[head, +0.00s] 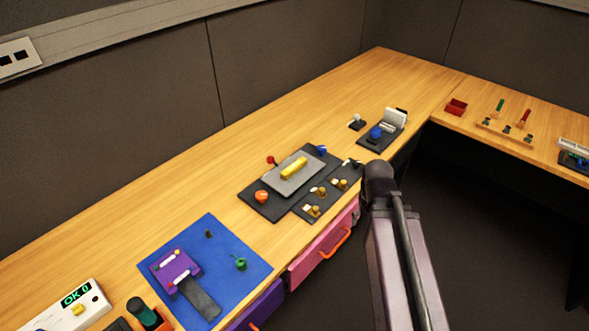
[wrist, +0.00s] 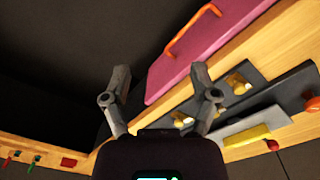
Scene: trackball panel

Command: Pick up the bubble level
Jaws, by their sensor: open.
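A yellow bar (head: 294,167), which looks like the bubble level, lies on a grey plate (head: 280,179) on the dark panel in the middle of the desk. In the wrist view the yellow bar (wrist: 247,136) shows at the lower right, beyond the right finger. My gripper (wrist: 161,74) is open and empty, its two fingers spread apart. It is apart from the bar, near the pink drawer front. In the head view my arm stands right of the panel and the fingers cannot be made out.
Orange (head: 262,196), red (head: 271,160) and blue (head: 321,150) knobs surround the plate. Brass-coloured parts (head: 312,210) sit on the panel's near side. A pink drawer (head: 318,249) with an orange handle is below the desk edge. A blue mat (head: 225,258) lies left; bare desk lies behind.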

